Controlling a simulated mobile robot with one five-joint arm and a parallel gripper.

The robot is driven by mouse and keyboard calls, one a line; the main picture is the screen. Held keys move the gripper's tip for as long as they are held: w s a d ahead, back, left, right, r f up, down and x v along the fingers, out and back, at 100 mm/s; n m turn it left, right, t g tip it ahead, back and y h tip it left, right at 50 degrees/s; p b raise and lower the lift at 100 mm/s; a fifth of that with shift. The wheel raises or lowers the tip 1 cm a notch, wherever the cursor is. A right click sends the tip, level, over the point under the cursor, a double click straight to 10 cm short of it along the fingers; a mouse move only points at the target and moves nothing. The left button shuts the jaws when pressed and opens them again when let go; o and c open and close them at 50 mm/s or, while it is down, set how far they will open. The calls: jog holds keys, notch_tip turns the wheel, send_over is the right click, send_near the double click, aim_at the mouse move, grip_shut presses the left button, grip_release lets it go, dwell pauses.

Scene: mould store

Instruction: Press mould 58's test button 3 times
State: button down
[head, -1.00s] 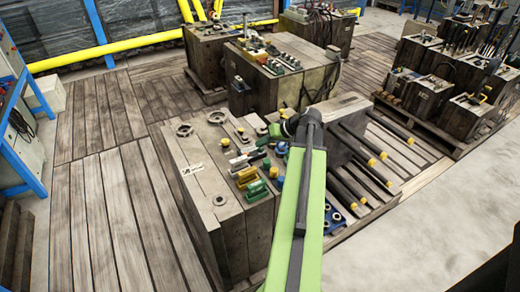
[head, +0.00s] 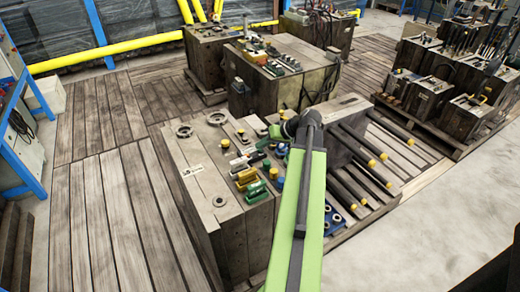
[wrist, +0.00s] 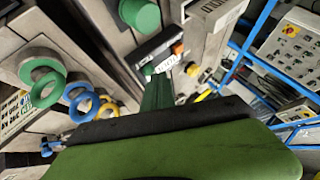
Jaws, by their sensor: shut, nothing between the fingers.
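The near mould (head: 215,180) is a large block with a small label on its left part, too small to read for certain. Its top carries rings, coloured handles and small boxes. My gripper (head: 266,142) is shut and empty, low over the back right part of this top. In the wrist view, my gripper's green fingers (wrist: 157,92) point at a small dark box (wrist: 152,55) with a white label and an orange button (wrist: 178,48). The fingertips are close to the box; I cannot tell whether they touch it. A partly cut-off plate (wrist: 210,12) shows printed text.
A green cylindrical knob (wrist: 140,14) stands near the box. Green, blue and yellow rings (wrist: 42,82) lie to the left. In the head view, dark rods with yellow ends (head: 350,185) stick out at right. Another mould block (head: 285,75) stands behind. Wooden floor at left is clear.

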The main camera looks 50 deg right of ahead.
aim_at(262, 152)
jog(key=shift+r+p, duration=0.4)
jog(key=shift+r, duration=0.2)
notch_tip(262, 152, up, 5)
jog(key=p, duration=0.5)
jog(key=shift+a, duration=0.1)
dwell(2.1)
